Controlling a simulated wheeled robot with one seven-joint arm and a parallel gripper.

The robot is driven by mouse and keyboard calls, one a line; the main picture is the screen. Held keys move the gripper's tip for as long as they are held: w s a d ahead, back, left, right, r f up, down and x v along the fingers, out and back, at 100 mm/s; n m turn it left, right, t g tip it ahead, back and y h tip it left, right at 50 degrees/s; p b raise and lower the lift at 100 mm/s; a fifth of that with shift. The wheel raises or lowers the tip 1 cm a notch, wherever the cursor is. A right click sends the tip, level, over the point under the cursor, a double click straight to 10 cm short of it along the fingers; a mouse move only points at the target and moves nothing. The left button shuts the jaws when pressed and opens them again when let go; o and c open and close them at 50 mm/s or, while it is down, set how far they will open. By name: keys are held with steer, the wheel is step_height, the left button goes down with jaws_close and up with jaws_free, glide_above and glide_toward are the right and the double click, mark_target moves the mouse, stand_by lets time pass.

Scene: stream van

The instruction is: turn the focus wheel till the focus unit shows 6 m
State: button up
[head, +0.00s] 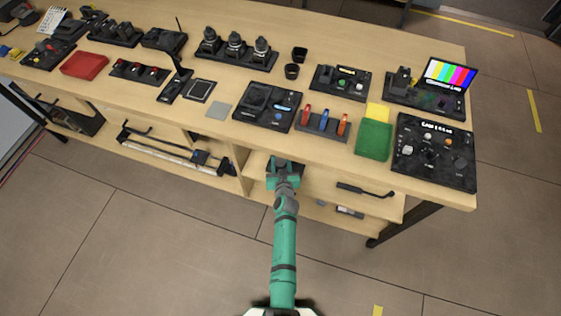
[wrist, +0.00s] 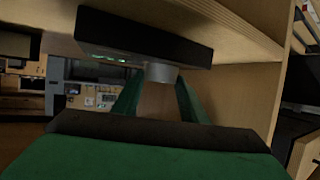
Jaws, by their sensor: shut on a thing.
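A dark box, seemingly the focus unit (wrist: 140,32), spans the top of the wrist view under the wooden worktop. A faint greenish glow shows at the left of its lower face, but no reading can be made out. A short grey round piece, seemingly the focus wheel (wrist: 161,72), sticks out of that face. My gripper (wrist: 159,90) has its green fingers on both sides of the wheel and is shut on it. In the head view my gripper (head: 284,172) is at the bench's front, just below the worktop edge, and mostly hides the unit.
The bench top (head: 225,133) carries several control panels, with a colour-bar screen (head: 450,73) at the right. Below it, a dark handle (head: 364,190) is on the right front and a wooden side panel (wrist: 238,95) stands close right of my fingers. Floor in front is clear.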

steer(key=shift+s+f, duration=0.15)
steer(key=o, duration=1)
steer(key=v, duration=1)
steer(key=shift+s+d+r, duration=0.1)
steer(key=shift+s+r, duration=0.1)
steer(key=shift+s, duration=0.1)
